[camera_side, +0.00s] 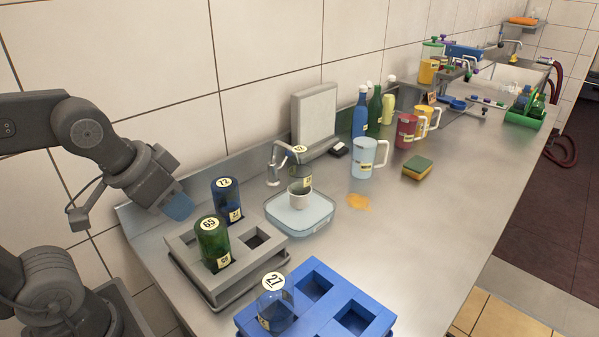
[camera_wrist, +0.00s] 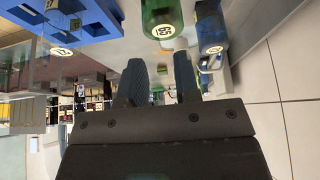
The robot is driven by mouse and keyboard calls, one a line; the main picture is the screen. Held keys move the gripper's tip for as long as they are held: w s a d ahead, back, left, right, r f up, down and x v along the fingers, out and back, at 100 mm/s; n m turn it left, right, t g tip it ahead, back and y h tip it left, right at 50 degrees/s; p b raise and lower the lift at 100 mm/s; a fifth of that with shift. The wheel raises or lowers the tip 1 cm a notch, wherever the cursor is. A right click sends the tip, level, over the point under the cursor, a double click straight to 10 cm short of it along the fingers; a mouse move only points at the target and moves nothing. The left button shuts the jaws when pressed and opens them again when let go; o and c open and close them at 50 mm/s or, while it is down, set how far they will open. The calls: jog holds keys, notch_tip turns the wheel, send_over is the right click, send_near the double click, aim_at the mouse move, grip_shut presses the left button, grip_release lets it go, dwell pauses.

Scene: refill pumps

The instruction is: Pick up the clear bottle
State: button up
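The clear bottle (camera_side: 277,312), with a round label 27 on top, stands in the left part of the blue rack (camera_side: 341,279) at the front of the side view. In the wrist view its label 27 (camera_wrist: 61,52) shows at the upper left, by the blue rack (camera_wrist: 97,24). My gripper (camera_side: 178,207) is at the left of the side view, raised near the counter's back left corner and well away from the clear bottle. In the wrist view my gripper's two fingers (camera_wrist: 160,72) are apart with nothing held between them.
A grey rack (camera_side: 186,261) holds a green bottle 65 (camera_side: 211,243) and a blue bottle 72 (camera_side: 226,199), between my gripper and the blue rack. Mugs and a sponge (camera_side: 417,167) stand farther back.

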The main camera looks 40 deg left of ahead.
jog(key=o, duration=1.1)
jog(key=w+a+r+n+g, duration=0.1)
jog(key=w+r+n, duration=0.25)
jog(key=w, duration=0.45)
jog(key=w+r+n+g+y, duration=0.1)
jog(key=w+r+n+g, duration=0.2)
jog(key=w, duration=0.4)
jog(key=w+a+r+n, duration=0.1)
jog(key=w+r+n, duration=0.2)
jog(key=w+n, duration=0.35)
jog(key=n+g, duration=0.1)
jog(key=n, duration=0.2)
send_near(300, 149)
jog(key=f, duration=0.8)
jog(key=a+f, duration=0.1)
jog(key=f, duration=0.3)
jog(key=shift+w+a+f, duration=0.1)
jog(key=shift+w+f, duration=0.05)
jog(key=shift+w, duration=0.1)
